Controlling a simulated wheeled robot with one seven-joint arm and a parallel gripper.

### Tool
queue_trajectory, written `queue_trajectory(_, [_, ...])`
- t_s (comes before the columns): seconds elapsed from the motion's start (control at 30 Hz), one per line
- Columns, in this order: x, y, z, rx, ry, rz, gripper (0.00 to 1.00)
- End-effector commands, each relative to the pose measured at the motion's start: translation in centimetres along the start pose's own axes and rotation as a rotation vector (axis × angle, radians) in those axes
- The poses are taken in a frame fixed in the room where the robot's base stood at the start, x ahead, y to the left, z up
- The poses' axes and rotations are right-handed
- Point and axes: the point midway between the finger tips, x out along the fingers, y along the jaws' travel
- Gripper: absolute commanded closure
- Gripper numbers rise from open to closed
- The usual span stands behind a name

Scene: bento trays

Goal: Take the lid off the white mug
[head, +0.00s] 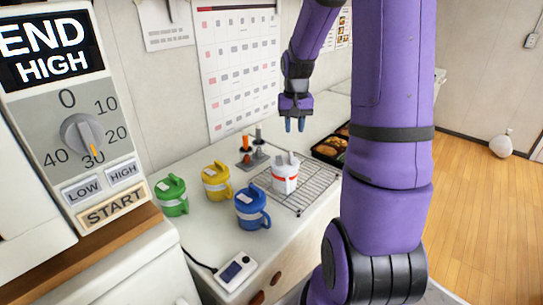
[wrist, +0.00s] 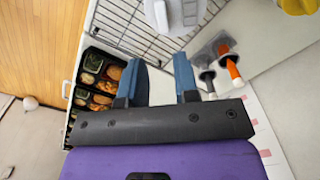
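The white mug (head: 284,184) with a red band stands on the wire rack on the counter in the head view. Its white lid (head: 286,160) appears to be on top. In the wrist view part of the white mug (wrist: 184,12) shows at the top edge, cut off by the frame. My gripper (head: 295,125) is in the air above and a little behind the mug, pointing down and apart from it. In the wrist view its two blue fingers (wrist: 158,82) are spread with nothing between them, so it is open and empty.
Green (head: 172,195), yellow (head: 217,181) and blue (head: 252,207) lidded mugs stand left of the wire rack (head: 318,190). Two small handled tools (head: 246,145) stand behind. Bento trays (head: 330,150) lie behind right. A device with a display (head: 236,271) lies in front.

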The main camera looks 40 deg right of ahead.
Motion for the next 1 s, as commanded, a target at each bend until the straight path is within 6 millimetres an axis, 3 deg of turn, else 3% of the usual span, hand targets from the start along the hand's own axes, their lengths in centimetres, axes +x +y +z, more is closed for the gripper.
queue_trajectory(0.3, [4.3,0.0,0.1,0.0,-0.005,0.0,0.71])
queue_trajectory(0.57, [6.0,-0.1,0.1,-0.001,-0.003,0.0,0.71])
queue_trajectory(0.8, [9.3,-0.3,0.5,-0.001,-0.004,0.0,0.71])
queue_trajectory(1.0, [10.6,-0.4,0.5,-0.001,-0.002,0.0,0.71])
